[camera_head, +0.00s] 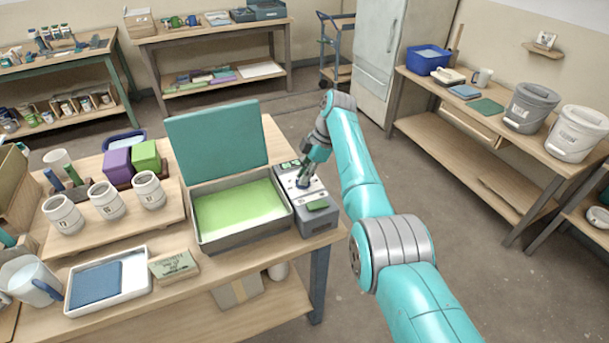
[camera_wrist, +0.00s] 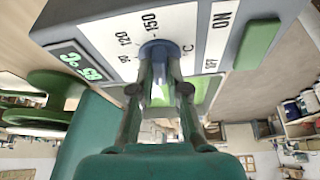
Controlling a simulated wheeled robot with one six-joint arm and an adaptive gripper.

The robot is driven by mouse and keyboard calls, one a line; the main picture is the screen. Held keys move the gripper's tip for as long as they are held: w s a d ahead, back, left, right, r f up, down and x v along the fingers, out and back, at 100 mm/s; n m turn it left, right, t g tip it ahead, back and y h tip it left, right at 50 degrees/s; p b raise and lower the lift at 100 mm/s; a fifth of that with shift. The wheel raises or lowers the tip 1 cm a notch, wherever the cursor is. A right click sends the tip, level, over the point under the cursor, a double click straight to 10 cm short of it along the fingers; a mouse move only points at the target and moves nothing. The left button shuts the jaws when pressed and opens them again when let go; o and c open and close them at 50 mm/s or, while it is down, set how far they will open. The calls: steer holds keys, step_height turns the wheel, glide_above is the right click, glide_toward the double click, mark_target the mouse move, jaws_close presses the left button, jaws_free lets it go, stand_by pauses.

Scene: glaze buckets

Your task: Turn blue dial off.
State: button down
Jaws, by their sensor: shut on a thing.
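The blue dial (camera_wrist: 158,50) shows in the wrist view on the face of a control box, with 90, 120 and 150 °C marks around it. My gripper (camera_wrist: 160,68) is shut on the dial, one finger on each side. In the head view my gripper (camera_head: 303,180) comes down on the grey control box (camera_head: 307,222) at the table's right end and hides most of the dial. The box has a green digital display (camera_wrist: 82,72) that seems to read 85 °C, and a green switch (camera_wrist: 257,43) beside the words ON and OFF.
A tray with a green surface (camera_head: 238,210) and a raised teal lid (camera_head: 216,145) stands just left of the box. White pots (camera_head: 107,200), purple and green blocks and a blue sponge in a white tray (camera_head: 146,287) are further left. The floor right of the table is clear.

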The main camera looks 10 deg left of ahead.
steer(key=shift+n+g+h, duration=0.3)
steer(key=shift+n, duration=0.7)
stand_by(0.3)
steer(key=c, duration=1.2)
jaws_free()
steer(key=shift+o, duration=0.2)
steer(key=shift+r, duration=0.1)
step_height(320, 180, up, 10)
